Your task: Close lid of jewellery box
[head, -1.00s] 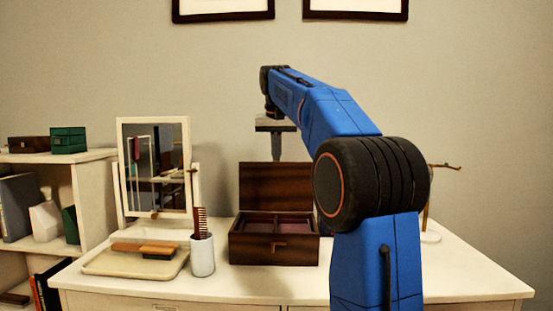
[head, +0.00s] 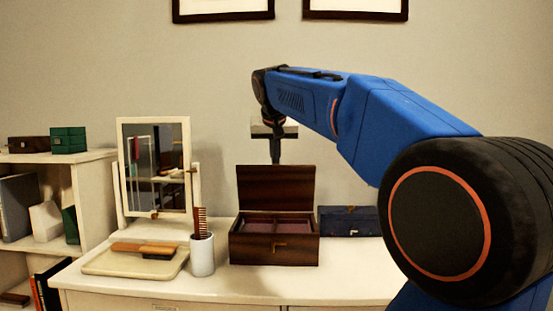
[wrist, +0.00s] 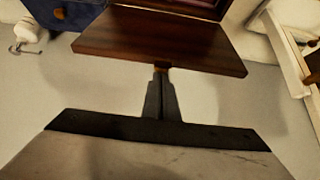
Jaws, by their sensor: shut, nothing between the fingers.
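The dark brown wooden jewellery box (head: 274,250) stands on the white dresser in the head view. Its lid (head: 275,187) is open and stands roughly upright at the back. Dark purple compartments show inside. My gripper (head: 276,162) is shut and empty, pointing down at the middle of the lid's top edge; its tips seem to be at or just behind that edge. In the wrist view the shut fingers (wrist: 161,75) meet the near edge of the lid (wrist: 160,38) in the picture; I cannot tell whether they touch.
A dark blue box (head: 348,221) stands right of the jewellery box. To its left are a white cup (head: 202,256) with a comb, a cream tray (head: 115,265) with a brush, and a framed mirror (head: 158,180). The wall is close behind.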

